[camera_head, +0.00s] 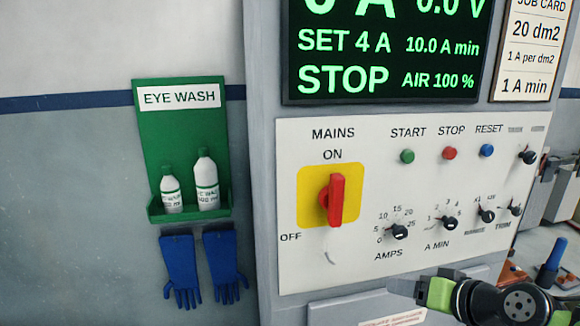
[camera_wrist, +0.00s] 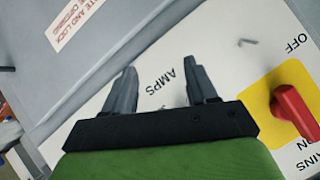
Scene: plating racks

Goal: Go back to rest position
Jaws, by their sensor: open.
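My gripper (camera_wrist: 160,88) shows in the wrist view with its two grey fingers apart and nothing between them. It is in front of the white control panel (camera_wrist: 225,60), near the AMPS label.
The display (camera_head: 385,60) reads SET 4 A and STOP. Green, red and blue buttons and several black knobs (camera_head: 400,231) stick out of the panel. An eye wash station (camera_head: 155,120) with two bottles and blue gloves (camera_head: 180,262) hang at the left. A cluttered bench is at the right.

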